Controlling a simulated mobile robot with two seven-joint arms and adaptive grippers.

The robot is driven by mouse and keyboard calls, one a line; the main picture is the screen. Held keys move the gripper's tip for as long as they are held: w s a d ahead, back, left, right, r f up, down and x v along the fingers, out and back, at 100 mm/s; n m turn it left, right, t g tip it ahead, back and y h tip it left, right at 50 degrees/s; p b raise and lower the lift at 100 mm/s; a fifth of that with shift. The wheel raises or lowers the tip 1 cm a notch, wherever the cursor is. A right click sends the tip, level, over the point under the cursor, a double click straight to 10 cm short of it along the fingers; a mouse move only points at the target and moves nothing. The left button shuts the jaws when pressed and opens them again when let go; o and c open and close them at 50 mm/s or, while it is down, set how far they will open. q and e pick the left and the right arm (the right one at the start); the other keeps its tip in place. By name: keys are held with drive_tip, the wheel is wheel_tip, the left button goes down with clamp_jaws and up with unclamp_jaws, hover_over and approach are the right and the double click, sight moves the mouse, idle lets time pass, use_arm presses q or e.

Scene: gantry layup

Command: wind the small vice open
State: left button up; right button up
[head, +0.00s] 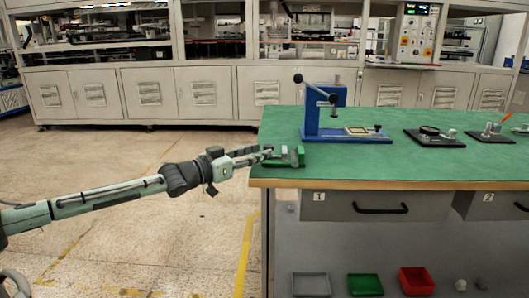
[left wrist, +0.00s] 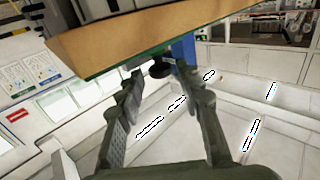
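The small green vice (head: 286,157) sits at the left end of the green-topped workbench, close to the front corner. My left gripper (head: 264,153) reaches in from the left, with its fingertips right beside the vice's left end. In the left wrist view the two fingers of my left gripper (left wrist: 163,80) are spread apart. A dark round part (left wrist: 161,68) shows between and just beyond the fingertips, near the bench edge; I cannot tell whether it touches them. The vice's handle and jaw gap are too small to make out. My right gripper is not in view.
A blue press (head: 322,115) with a lever stands behind the vice on the workbench (head: 400,165). Black fixtures (head: 433,137) stand further right. Drawers (head: 353,207) and grey, green and red bins are below. The floor left of the bench is clear.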

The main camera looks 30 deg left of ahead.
use_arm(q)
drive_tip(key=shift+w+d+r, duration=0.1)
drive_tip(key=shift+w, duration=0.35)
drive_tip(key=shift+x, duration=0.85)
drive_tip(key=shift+w, duration=0.1)
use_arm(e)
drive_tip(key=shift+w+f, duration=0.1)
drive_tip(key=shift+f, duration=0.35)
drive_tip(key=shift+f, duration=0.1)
use_arm(q)
clamp_jaws()
drive_tip(key=shift+d+f+y, duration=0.15)
drive_tip(key=shift+f+y, duration=0.05)
drive_tip(key=shift+y, duration=0.1)
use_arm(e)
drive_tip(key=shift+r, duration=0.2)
